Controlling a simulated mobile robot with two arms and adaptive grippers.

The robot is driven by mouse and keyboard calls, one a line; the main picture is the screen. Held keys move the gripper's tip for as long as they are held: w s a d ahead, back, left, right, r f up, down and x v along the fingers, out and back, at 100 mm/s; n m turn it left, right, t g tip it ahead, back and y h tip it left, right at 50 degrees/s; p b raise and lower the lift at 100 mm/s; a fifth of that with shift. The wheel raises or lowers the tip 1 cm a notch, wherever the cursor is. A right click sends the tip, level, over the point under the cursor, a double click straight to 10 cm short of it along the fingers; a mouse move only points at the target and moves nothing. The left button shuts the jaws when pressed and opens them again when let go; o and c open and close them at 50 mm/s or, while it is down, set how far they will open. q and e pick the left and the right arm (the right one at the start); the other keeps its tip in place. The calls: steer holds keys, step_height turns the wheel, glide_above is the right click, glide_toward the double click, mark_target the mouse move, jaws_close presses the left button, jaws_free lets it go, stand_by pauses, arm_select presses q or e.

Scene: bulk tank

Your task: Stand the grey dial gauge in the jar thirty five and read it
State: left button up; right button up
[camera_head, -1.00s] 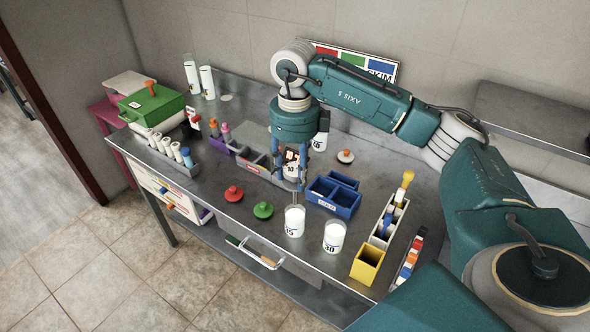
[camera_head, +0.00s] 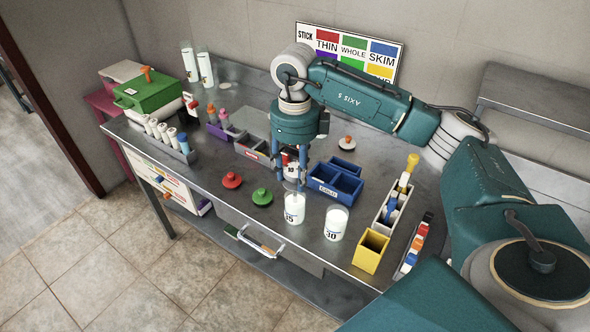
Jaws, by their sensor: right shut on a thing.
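My right gripper (camera_head: 290,181) points down just behind and above the jar marked 35 (camera_head: 294,210). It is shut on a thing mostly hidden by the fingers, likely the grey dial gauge. A thin stem seems to run down at the jar's mouth, but I cannot tell how deep it sits. The dial face is not readable. Jar thirty five stands upright, filled with white liquid, near the table's front edge. My left gripper is not in view.
A similar jar marked 30 (camera_head: 336,223) stands right of it, near a yellow box (camera_head: 370,252). Blue bins (camera_head: 334,184) lie behind.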

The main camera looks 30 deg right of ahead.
mark_target(295, 186)
steer(key=shift+f+b, duration=1.7)
steer(key=shift+f, duration=0.9)
steer(key=o, duration=1.2)
steer(key=shift+r, duration=0.15)
